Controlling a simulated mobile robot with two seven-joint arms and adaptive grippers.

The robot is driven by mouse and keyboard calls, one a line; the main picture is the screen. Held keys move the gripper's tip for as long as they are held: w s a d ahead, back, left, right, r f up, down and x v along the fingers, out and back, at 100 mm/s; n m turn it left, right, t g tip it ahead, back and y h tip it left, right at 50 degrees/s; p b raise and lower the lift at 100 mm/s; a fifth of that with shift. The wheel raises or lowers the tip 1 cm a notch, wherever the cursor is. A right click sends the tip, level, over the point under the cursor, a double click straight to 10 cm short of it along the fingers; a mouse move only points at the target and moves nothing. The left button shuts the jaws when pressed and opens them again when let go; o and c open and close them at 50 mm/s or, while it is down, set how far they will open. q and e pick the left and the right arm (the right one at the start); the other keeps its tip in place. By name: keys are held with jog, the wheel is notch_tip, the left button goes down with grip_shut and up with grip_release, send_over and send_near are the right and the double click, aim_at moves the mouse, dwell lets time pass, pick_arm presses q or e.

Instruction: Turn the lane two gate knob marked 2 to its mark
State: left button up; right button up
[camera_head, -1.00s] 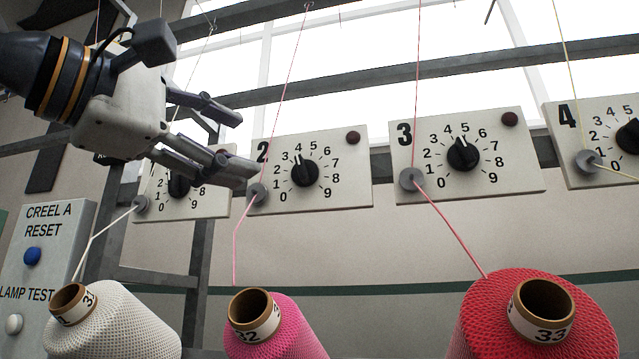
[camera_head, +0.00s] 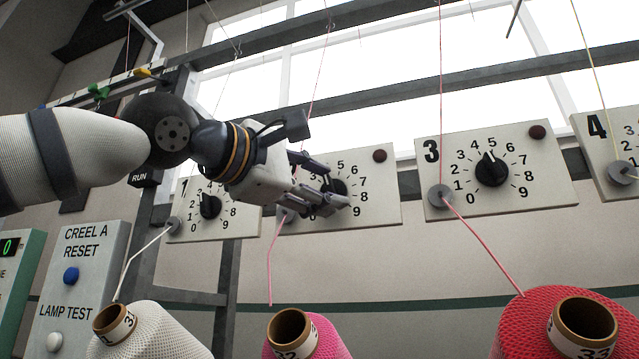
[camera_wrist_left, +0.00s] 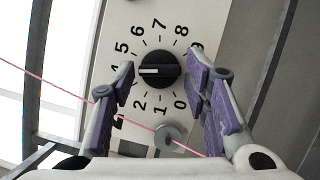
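The lane two gate knob (camera_head: 338,187) is black, round and set on a white plate (camera_head: 372,212) with a dial from 0 to 9. In the head view my left gripper (camera_head: 333,184) is in front of it and hides part of the knob, the low numbers and the plate's 2. In the left wrist view the knob (camera_wrist_left: 158,70) shows between the two open fingers (camera_wrist_left: 160,66), with a visible gap on each side. Its white pointer line points left, near the 4. I cannot make out a separate target mark. My right gripper is not in view.
Lane one plate (camera_head: 245,222) and lane three plate (camera_head: 450,160) flank it. A pink yarn (camera_head: 270,265) runs through the grey guide (camera_head: 288,214) beside the knob. Yarn cones, including a red one (camera_head: 520,325), stand below. A button panel (camera_head: 95,290) is at left.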

pick_arm(q)
jog(key=c, duration=0.6)
jog(key=shift+n, duration=0.3)
jog(key=n, duration=0.1)
jog(key=n+t, duration=0.1)
jog(key=n, duration=0.1)
jog(key=shift+f, duration=0.25)
jog(key=shift+d+f+n+t+y+b, duration=0.1)
jog(key=shift+n+t+y+b, duration=0.55)
jog(key=shift+n, duration=1.2)
jog(key=shift+d+f+n+t+y+b, duration=0.1)
jog(key=shift+n+t+y+b, duration=0.5)
jog(key=shift+n, duration=1.3)
jog(key=shift+d+n+t+y+b, duration=0.1)
jog(key=shift+n+t+y+b, duration=0.15)
jog(key=shift+n+t+b, duration=1.15)
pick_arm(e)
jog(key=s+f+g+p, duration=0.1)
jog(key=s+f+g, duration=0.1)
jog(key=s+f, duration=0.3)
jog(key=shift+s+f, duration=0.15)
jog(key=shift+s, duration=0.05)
pick_arm(q)
jog(key=shift+s+r+n+g, duration=0.1)
jog(key=shift+n+g, duration=0.25)
jog(key=shift+n, duration=0.3)
